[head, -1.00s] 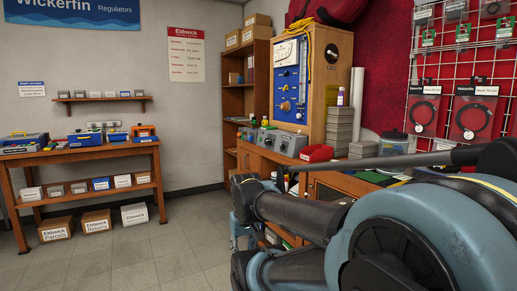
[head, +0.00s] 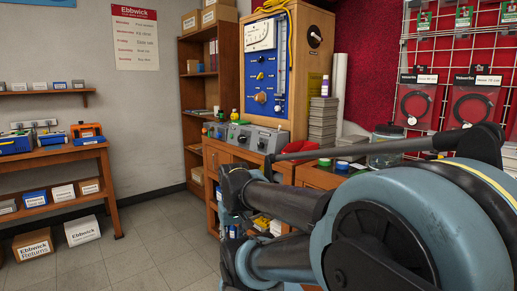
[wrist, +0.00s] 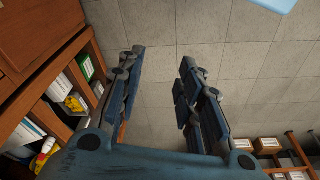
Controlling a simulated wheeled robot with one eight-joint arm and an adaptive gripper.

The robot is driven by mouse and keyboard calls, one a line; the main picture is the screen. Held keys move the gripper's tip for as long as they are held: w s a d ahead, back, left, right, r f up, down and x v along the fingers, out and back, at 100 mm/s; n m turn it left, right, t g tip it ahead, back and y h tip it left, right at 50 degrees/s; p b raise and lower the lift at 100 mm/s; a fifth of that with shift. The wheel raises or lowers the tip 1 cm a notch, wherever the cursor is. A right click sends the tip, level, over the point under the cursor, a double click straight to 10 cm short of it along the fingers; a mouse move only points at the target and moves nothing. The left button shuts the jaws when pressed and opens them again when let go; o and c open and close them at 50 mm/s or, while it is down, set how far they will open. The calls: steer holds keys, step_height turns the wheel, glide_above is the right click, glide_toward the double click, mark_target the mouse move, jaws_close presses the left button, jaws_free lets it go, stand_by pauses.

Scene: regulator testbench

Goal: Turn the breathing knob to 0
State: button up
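A wooden test cabinet (head: 293,112) with a blue panel (head: 267,68) stands on the bench at the back in the head view. The panel carries a white gauge (head: 261,36), several small knobs and a larger brass-coloured knob (head: 261,98). A round black knob (head: 315,37) is on the cabinet's right side. Labels are too small to read, so I cannot tell which knob is the breathing knob or its setting. In the wrist view my gripper (wrist: 160,62) is open and empty above the floor, its fingers apart, away from the cabinet.
Grey boxes with dials (head: 240,136) stand on the bench before the panel. Grey stacked trays (head: 323,120) are right of the cabinet. A bookcase (head: 197,92) stands left, and a work table (head: 60,158) further left. My arm covers the lower right. Tiled floor (head: 150,245) is free.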

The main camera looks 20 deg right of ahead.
steer(key=o, duration=0.4)
steer(key=shift+s+d+r, duration=0.1)
steer(key=shift+s+r, duration=0.05)
steer(key=w+d+r+m+t+h, duration=0.1)
steer(key=w+d+r+m+h, duration=0.25)
steer(key=w+d+r, duration=0.55)
steer(key=w+d+r+m+h, duration=0.25)
steer(key=w+d+h, duration=0.2)
steer(key=w, duration=0.85)
steer(key=w+r+m+t+h, duration=0.1)
steer(key=w+r+h, duration=0.15)
steer(key=w, duration=0.45)
steer(key=w+r+m+t+h, duration=0.1)
steer(key=w+r+m+h, duration=0.15)
steer(key=w, duration=0.45)
steer(key=m+t+h, duration=0.2)
steer(key=h, duration=0.2)
glide_toward(259, 145)
steer(key=shift+n, duration=0.25)
steer(key=x, duration=0.9)
steer(key=shift+f, duration=0.1)
